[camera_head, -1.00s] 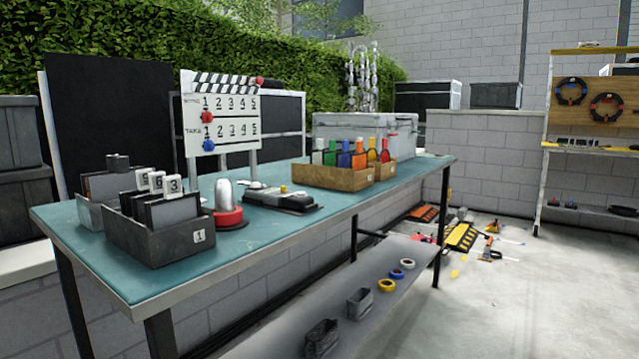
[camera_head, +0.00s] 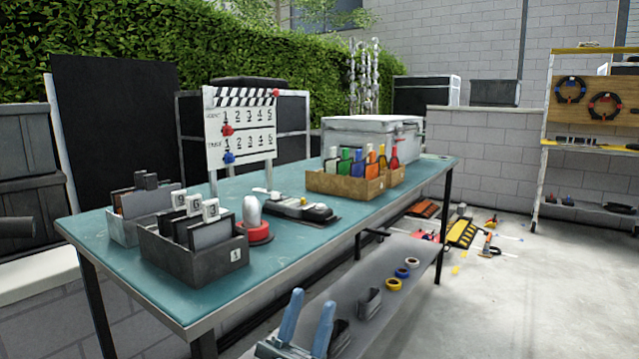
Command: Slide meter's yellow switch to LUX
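The meter (camera_head: 313,212) is a low black and grey device lying on the teal table, beside a white dome on a red base. A small yellowish spot, perhaps its switch, shows on top; its setting and any LUX lettering are too small to read. My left gripper (camera_head: 308,298) shows at the bottom of the head view, with two blue fingers spread apart and nothing between them. It is in front of the table's near edge, well apart from the meter. My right gripper is not in view.
On the teal table (camera_head: 150,265), a grey card bin (camera_head: 205,262) stands left of the red-based dome (camera_head: 256,232). A lower shelf (camera_head: 405,252) holds tape rolls.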

